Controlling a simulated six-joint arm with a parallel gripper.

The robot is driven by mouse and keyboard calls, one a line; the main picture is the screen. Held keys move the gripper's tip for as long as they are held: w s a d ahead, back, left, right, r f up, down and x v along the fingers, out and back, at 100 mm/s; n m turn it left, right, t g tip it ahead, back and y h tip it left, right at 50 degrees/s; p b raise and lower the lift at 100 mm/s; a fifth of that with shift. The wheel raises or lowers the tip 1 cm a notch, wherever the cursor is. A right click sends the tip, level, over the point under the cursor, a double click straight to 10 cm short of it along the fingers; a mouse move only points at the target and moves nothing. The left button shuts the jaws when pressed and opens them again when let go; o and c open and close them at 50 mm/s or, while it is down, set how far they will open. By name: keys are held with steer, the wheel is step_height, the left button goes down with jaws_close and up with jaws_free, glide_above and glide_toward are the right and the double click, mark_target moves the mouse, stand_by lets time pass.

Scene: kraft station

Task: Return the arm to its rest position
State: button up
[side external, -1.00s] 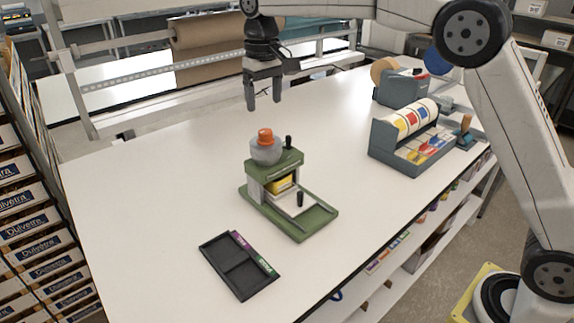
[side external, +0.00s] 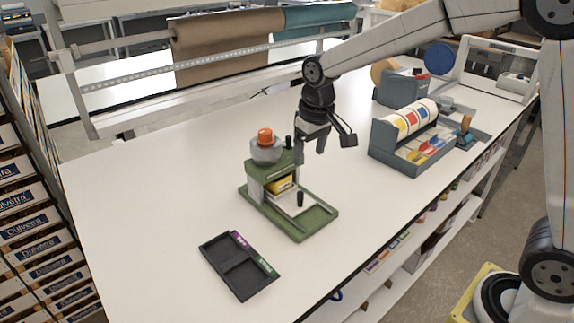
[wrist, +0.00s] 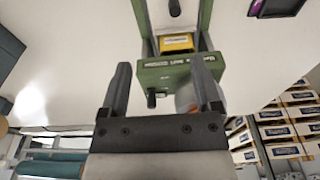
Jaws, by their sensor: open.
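My gripper (side external: 310,150) is open and empty, its fingers pointing down. In the side view it is above the table, at the back right of a green press-like device (side external: 312,220). In the wrist view my gripper (wrist: 162,66) has a finger on each side, and the green device (wrist: 178,77) shows beyond and between the fingertips. The device has a grey bowl with an orange cap (side external: 265,136) on top and a yellow block (side external: 280,185) inside. The bowl is partly hidden behind a finger in the wrist view.
A black two-compartment tray (side external: 238,268) lies at the table's front. A grey rack with coloured labels (side external: 411,138) and a grey dispenser (side external: 402,88) stand at the right. Paper rolls (side external: 228,45) hang at the back. The table's left side is clear.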

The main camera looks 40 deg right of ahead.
steer(key=shift+t, duration=0.6)
steer(key=s+d+f, duration=0.1)
steer(key=s+f, duration=0.2)
steer(key=s, duration=0.2)
steer(key=s+d+f, duration=0.1)
steer(key=s+f, duration=0.2)
steer(key=s, duration=0.3)
steer(key=s+d+f, duration=0.1)
steer(key=s+f, duration=0.2)
steer(key=s, duration=0.2)
steer(key=shift+s+d+f, duration=0.15)
steer(key=shift+s+f, duration=0.15)
